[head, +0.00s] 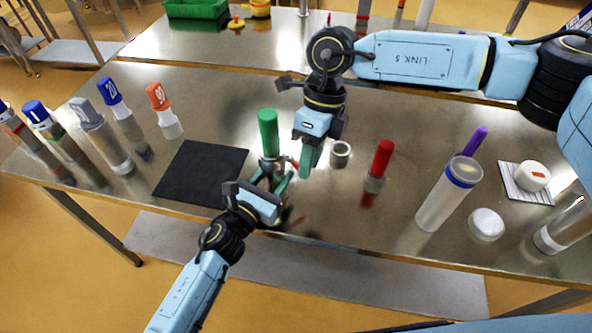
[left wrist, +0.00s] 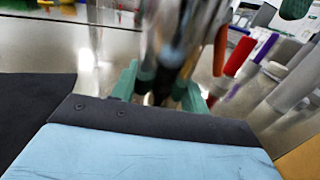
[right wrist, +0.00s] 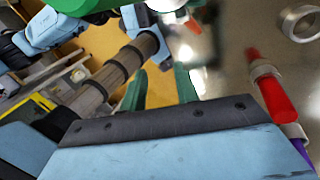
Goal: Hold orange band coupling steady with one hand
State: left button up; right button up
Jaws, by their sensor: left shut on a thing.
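A metal cylinder with a green handle (head: 268,133) stands upright near the middle of the table. My left gripper (head: 270,182) is shut on its lower part; in the left wrist view the blurred metal body (left wrist: 183,30) is between the fingers (left wrist: 160,90). A small orange-red piece (head: 293,162) sticks out beside it, and an orange part also shows in the left wrist view (left wrist: 220,48); I cannot tell how it joins the cylinder. My right gripper (head: 308,160) points down just right of the cylinder. Its fingers (right wrist: 160,88) are apart with nothing between them.
A grey ring (head: 340,153) and a red-handled piece (head: 380,160) stand to the right. A clear tube with a blue band (head: 447,195) and a white disc (head: 486,224) are further right. A black mat (head: 200,172) is left, beyond it several colour-capped cylinders (head: 100,133).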

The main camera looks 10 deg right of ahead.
jog(key=s+d+f+m+g+y, duration=0.1)
jog(key=s+m+g+y, duration=0.15)
jog(key=m, duration=0.25)
jog(key=m+t+y, duration=0.7)
jog(key=m+y, duration=0.2)
jog(key=m, duration=1.8)
send_near(298, 168)
jog(key=x, duration=0.3)
jog(key=f+x, duration=0.1)
jog(key=x, duration=0.6)
jog(key=shift+w+d+f, duration=0.15)
jog(key=shift+d+f, duration=0.15)
jog(key=shift+f, duration=0.05)
grip_shut()
